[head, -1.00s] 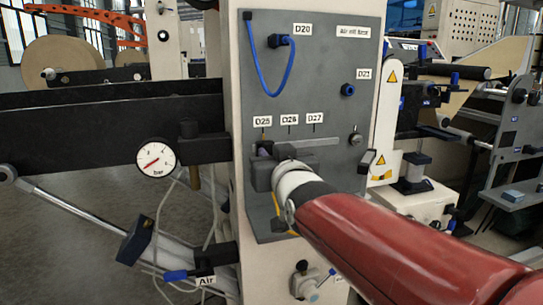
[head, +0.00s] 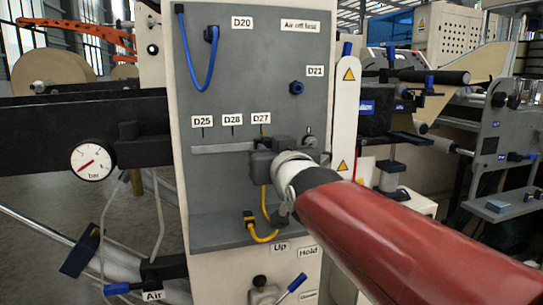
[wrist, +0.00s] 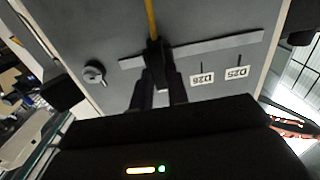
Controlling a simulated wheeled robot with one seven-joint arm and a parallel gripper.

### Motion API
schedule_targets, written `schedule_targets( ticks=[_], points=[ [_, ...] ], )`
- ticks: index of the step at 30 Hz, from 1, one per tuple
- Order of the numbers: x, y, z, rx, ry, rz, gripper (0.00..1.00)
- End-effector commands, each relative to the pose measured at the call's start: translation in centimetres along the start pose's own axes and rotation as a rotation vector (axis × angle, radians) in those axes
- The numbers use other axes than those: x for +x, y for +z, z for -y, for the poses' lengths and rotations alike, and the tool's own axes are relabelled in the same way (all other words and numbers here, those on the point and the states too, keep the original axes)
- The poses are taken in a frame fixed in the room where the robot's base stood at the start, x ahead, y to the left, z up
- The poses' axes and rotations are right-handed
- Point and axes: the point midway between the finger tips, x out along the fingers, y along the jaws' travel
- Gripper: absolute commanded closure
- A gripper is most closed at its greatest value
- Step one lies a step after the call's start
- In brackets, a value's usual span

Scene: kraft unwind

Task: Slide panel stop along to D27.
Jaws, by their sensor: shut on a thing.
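The panel stop (wrist: 153,56) is a small dark block on the pale slide rail (wrist: 219,43), with a yellow cable running from it. My gripper (wrist: 158,82) is shut on it in the wrist view, which is upside down. In the head view my gripper (head: 272,163) hides most of the stop. A yellowish pointer (head: 262,131) shows above the gripper, directly under the D27 label (head: 261,117) and about in line with its mark. The D25 (head: 202,121) and D26 (head: 232,119) labels are to the left, above bare rail (head: 220,147).
A round knob (head: 309,141) is right of the rail end. The yellow cable (head: 266,200) hangs below my gripper to a plug (head: 249,218). A blue cable (head: 197,70) loops at the upper left of the grey panel. A pressure gauge (head: 91,161) is left of the panel.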

Motion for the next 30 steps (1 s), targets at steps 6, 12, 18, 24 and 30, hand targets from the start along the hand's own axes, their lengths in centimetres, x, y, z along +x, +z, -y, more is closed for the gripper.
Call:
schedule_targets(
  ticks=[6, 12, 18, 24, 30],
  points=[
    [0.0, 0.0, 0.1, 0.0, -0.002, 0.001, 0.75],
    [0.0, 0.0, 0.1, 0.0, -0.001, 0.001, 0.62],
    [-0.2, 0.0, 0.1, 0.0, -0.001, 0.0, 0.62],
    [-2.8, 0.0, 0.1, -0.001, -0.002, -0.003, 0.62],
    [-6.1, 0.0, 0.1, 0.0, -0.001, -0.002, 0.62]
  ],
)
